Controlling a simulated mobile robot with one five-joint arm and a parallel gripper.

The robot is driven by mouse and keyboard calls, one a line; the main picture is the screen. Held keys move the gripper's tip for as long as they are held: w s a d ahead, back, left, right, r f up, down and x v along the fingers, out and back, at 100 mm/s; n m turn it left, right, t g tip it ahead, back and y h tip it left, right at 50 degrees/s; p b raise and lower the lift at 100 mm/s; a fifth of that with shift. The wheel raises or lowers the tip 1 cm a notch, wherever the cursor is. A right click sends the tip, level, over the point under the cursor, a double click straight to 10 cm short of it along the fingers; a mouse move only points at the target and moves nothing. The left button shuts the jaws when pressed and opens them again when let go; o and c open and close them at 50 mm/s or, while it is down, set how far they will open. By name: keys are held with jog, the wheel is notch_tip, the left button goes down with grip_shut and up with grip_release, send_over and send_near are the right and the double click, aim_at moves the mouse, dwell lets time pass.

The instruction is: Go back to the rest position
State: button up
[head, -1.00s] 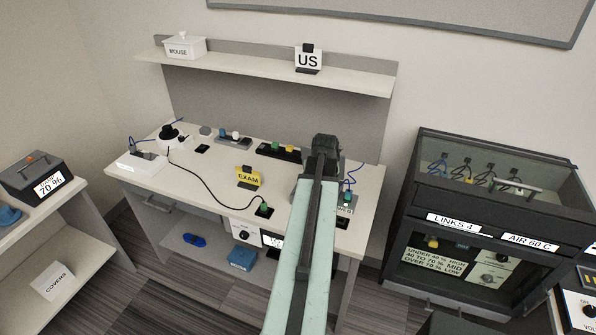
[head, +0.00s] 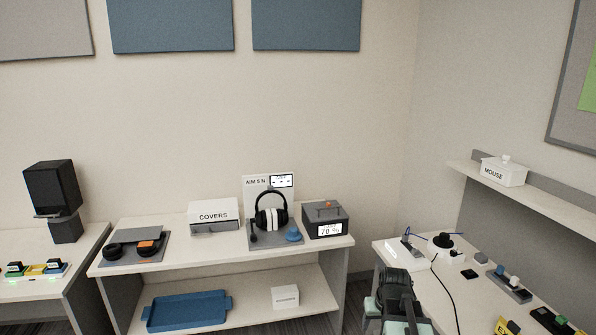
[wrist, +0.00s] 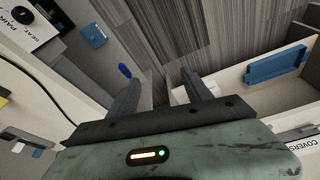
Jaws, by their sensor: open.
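My gripper (wrist: 160,84) is open and empty in the wrist view, with its two dark fingers apart. Striped grey floor shows beyond the fingers. In the head view my folded arm (head: 396,292) shows at the bottom, in front of the left end of the right-hand bench; the fingertips cannot be made out there. No object is held.
A shelf unit (head: 240,262) ahead bears a headset (head: 270,217), a COVERS box (head: 214,215) and a grey 70 % box (head: 326,220). A blue tray (head: 187,311) lies on its lower shelf. The right bench (head: 446,283) stands close to my arm.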

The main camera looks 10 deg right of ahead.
jog(key=s+a+n+g, duration=0.2)
jog(key=a+n, duration=0.1)
jog(key=a, duration=1.6)
jog(key=shift+m+g+y, duration=0.3)
jog(key=shift+m+g, duration=0.2)
jog(key=shift+g, duration=0.2)
jog(key=s, duration=0.3)
jog(key=s+f, duration=0.1)
jog(key=s, duration=0.1)
jog(key=shift+a, duration=0.35)
